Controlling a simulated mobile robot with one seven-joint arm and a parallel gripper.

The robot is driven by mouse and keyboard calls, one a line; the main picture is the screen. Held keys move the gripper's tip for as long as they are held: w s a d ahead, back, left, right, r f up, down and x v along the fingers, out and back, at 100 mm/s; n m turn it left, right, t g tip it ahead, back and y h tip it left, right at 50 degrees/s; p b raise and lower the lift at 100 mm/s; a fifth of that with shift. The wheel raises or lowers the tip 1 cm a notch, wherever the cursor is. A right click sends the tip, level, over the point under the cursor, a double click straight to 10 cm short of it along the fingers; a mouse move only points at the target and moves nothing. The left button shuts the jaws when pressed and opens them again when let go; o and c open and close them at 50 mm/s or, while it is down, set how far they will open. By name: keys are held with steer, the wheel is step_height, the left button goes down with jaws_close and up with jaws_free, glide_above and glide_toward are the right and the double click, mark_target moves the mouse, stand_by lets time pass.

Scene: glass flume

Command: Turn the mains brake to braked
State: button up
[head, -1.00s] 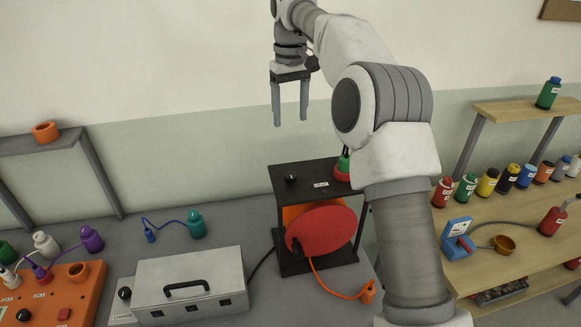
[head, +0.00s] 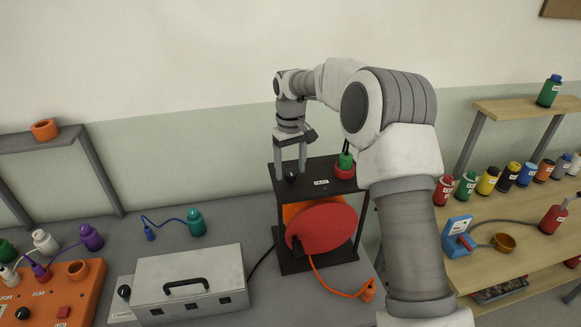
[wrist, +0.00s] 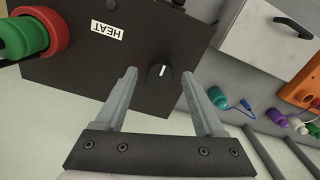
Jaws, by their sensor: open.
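A small black round knob (head: 291,178) with a white pointer line sits on the black top plate of the reel stand (head: 313,182). In the wrist view the knob (wrist: 160,77) lies between and just beyond my fingertips, its line pointing roughly up the picture. The plate's label reads HEAT; no brake marking is readable. A red drum (head: 322,228) with an orange cable hangs below. My gripper (head: 290,172) points down over the knob, open, with one finger on each side; the wrist view also shows my gripper (wrist: 158,75) empty. Contact cannot be told.
A green plug in a red socket (head: 344,167) stands on the plate's right, near my arm. A grey metal box (head: 190,285) and a teal connector (head: 196,222) lie to the left. The right bench (head: 520,245) holds several coloured bottles.

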steer(key=shift+f, duration=0.25)
jaws_close()
